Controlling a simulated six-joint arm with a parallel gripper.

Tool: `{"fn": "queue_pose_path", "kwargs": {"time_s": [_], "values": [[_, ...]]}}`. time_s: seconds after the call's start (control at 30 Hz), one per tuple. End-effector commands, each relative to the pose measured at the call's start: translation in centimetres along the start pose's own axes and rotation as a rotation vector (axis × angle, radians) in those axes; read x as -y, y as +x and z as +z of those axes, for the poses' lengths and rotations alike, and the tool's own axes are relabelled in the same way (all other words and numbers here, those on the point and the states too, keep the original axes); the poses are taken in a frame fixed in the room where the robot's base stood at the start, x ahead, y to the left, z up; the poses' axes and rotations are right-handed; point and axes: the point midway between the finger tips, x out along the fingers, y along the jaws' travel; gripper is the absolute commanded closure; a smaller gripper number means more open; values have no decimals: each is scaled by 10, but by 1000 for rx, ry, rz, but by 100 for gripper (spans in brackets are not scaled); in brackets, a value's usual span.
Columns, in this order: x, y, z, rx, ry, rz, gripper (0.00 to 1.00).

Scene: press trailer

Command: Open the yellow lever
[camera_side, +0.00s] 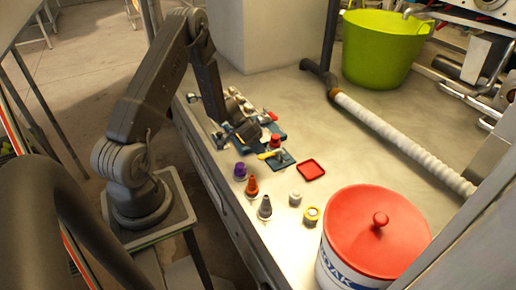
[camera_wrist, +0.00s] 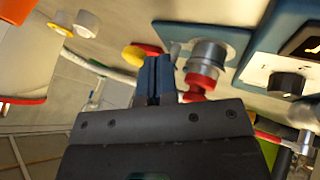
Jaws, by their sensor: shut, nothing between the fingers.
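The yellow lever (camera_side: 268,155) is a small handle beside a blue base plate (camera_side: 283,162) on the table. In the wrist view the yellow part (camera_wrist: 134,56) shows just left of my fingertips, partly hidden by them. A grey metal cylinder with a red part (camera_wrist: 202,80) is close on the right of my fingers. My gripper (camera_side: 250,132) is above the table beside the plate; in the wrist view its blue fingers (camera_wrist: 156,66) are together and empty. I cannot tell whether they touch the lever.
A red-handled lever (camera_side: 271,115) is behind. Purple (camera_side: 240,171), orange (camera_side: 252,187) and grey (camera_side: 265,207) pieces stand in front. A red square tray (camera_side: 311,170) lies to the right. A red-lidded tub (camera_side: 350,215) stands at the front right. Bare table lies beyond the tray.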

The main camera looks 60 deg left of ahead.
Motion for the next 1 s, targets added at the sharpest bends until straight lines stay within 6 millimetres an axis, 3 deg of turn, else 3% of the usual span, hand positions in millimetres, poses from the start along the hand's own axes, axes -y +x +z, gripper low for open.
{"fn": "queue_pose_path", "kwargs": {"time_s": [0.67,1.0], "values": [[-11,4,3,-51,-97,-50,100],[-30,13,6,-143,-274,-145,100]]}}
